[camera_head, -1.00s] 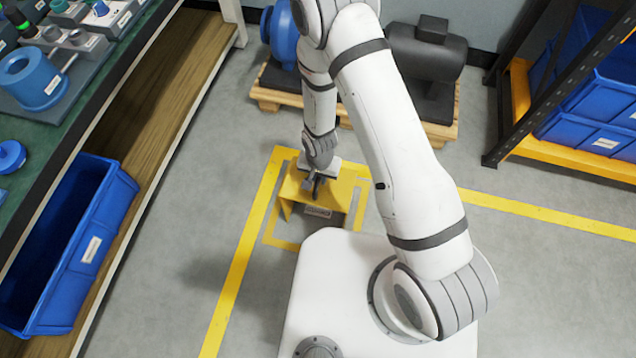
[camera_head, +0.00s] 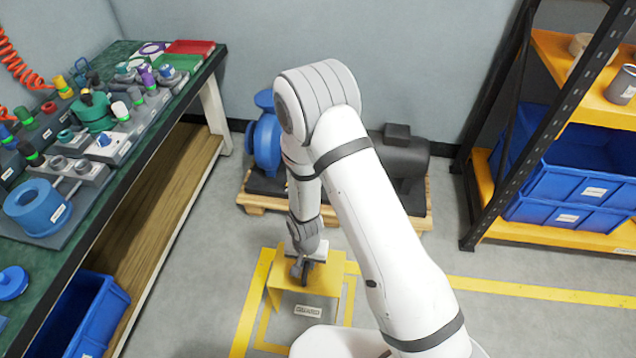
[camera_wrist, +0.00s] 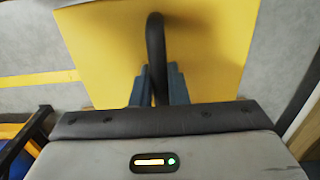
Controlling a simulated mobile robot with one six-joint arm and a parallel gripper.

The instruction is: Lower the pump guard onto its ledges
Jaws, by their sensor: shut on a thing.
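The pump guard (camera_head: 328,285) is a bent yellow sheet with a dark loop handle (camera_wrist: 156,45) on top. In the head view it is over the yellow floor outline, in front of the pump pallet; I cannot tell how far it is off the floor. My gripper (camera_head: 303,270) points down and is shut on the handle, and its fingers also show in the wrist view (camera_wrist: 157,88). The blue pump (camera_head: 266,146) and dark motor (camera_head: 402,160) stand on a wooden pallet (camera_head: 255,200) behind. The ledges cannot be made out; my arm hides part of the pump set.
A green workbench (camera_head: 150,110) with seal parts runs along the left, a blue bin (camera_head: 90,320) below it. A black and yellow rack (camera_head: 490,150) with blue bins (camera_head: 570,185) stands right. Grey floor is open between bench and guard.

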